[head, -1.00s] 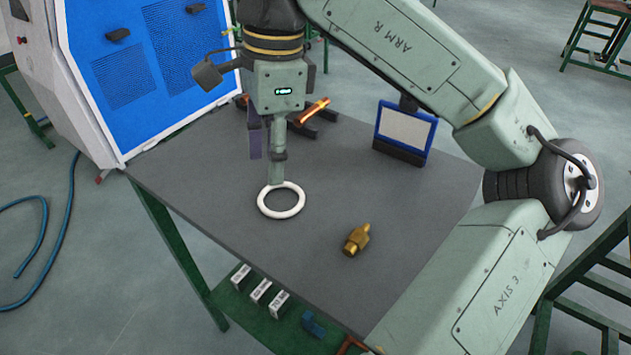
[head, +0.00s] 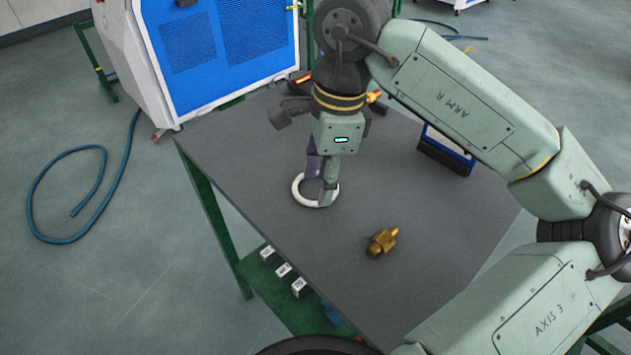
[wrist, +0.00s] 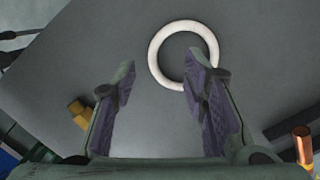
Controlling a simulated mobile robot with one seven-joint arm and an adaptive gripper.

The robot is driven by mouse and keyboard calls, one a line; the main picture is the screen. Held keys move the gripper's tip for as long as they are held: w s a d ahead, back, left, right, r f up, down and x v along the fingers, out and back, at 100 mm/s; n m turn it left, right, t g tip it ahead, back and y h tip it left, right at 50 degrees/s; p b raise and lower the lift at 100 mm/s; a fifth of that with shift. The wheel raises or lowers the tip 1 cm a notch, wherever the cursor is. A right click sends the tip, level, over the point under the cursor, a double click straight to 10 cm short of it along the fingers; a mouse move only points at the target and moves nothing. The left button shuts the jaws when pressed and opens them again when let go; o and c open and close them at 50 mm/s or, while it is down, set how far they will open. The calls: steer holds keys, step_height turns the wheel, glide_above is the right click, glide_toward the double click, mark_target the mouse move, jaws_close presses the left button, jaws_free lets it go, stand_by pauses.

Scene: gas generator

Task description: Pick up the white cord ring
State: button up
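The white cord ring (head: 297,190) lies flat on the dark grey table top (head: 240,165). In the wrist view the ring (wrist: 155,55) is just beyond the fingertips, nearer the right finger, whose tip covers part of its lower right rim. My gripper (head: 322,188) points down over the ring's right part in the head view and hides some of it. The wrist view shows my gripper (wrist: 160,75) open, its two purple-padded fingers apart with nothing between the pads. I cannot tell whether a fingertip touches the ring.
A brass fitting (head: 382,242) lies on the table to the ring's lower right. A blue-framed panel (head: 447,150) stands on the right. A blue and white machine (head: 225,50) is behind the table. Small white boxes (head: 283,270) sit on a green lower shelf. Table around the ring's left is clear.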

steer(key=shift+a+f, duration=0.2)
steer(key=shift+f, duration=1.2)
steer(key=shift+c, duration=0.4)
steer(key=c, duration=0.9)
steer(key=shift+o, duration=0.2)
